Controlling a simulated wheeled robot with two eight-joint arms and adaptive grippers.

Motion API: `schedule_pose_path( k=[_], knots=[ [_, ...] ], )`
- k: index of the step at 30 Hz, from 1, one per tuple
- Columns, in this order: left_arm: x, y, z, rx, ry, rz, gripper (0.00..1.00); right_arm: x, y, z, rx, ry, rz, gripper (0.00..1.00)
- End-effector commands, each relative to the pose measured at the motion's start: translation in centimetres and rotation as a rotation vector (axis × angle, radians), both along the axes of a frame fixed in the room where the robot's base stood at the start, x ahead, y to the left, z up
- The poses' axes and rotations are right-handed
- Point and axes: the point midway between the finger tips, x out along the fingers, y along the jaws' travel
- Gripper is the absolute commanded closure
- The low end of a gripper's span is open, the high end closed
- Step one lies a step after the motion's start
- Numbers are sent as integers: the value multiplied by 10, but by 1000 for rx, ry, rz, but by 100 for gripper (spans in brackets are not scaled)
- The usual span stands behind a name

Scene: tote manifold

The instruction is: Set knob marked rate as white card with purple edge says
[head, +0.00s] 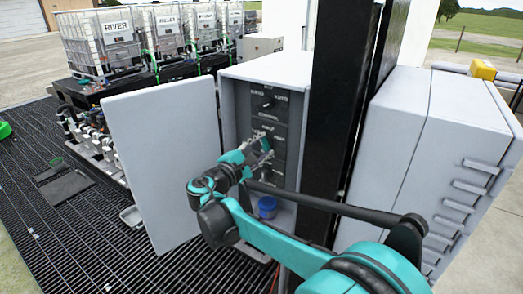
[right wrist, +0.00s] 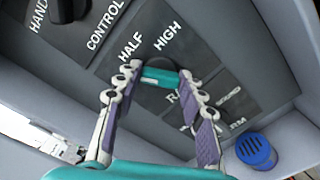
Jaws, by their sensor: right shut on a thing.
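My right gripper (head: 266,151) reaches into the open grey cabinet at its dark control panel (head: 283,100). In the right wrist view its two fingers (right wrist: 160,79) close on the ends of a short teal bar-shaped knob (right wrist: 160,77). The knob sits over a dark round patch, below the labels HALF and HIGH. The label under it is partly hidden by a finger; only its first letter, R, reads clearly. The knob's exact pointing is hard to tell. No white card with a purple edge is visible. My left gripper is out of view.
A black knob (right wrist: 66,8) sits higher on the panel, near HAND and CONTROL. A blue round object (head: 267,207) stands low in the cabinet. The open cabinet door (head: 165,160) is left of my arm; a black post (head: 335,110) is right. Labelled white totes (head: 100,45) stand behind.

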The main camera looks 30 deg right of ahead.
Motion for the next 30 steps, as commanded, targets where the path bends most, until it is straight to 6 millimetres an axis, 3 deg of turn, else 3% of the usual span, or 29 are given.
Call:
schedule_pose_path(
  k=[15, 30],
  knots=[
    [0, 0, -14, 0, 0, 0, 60, 0, 0, -2, 201, -347, -1, 90],
    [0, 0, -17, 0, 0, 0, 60, -1, 0, -2, 261, -449, -1, 90]
  ],
)
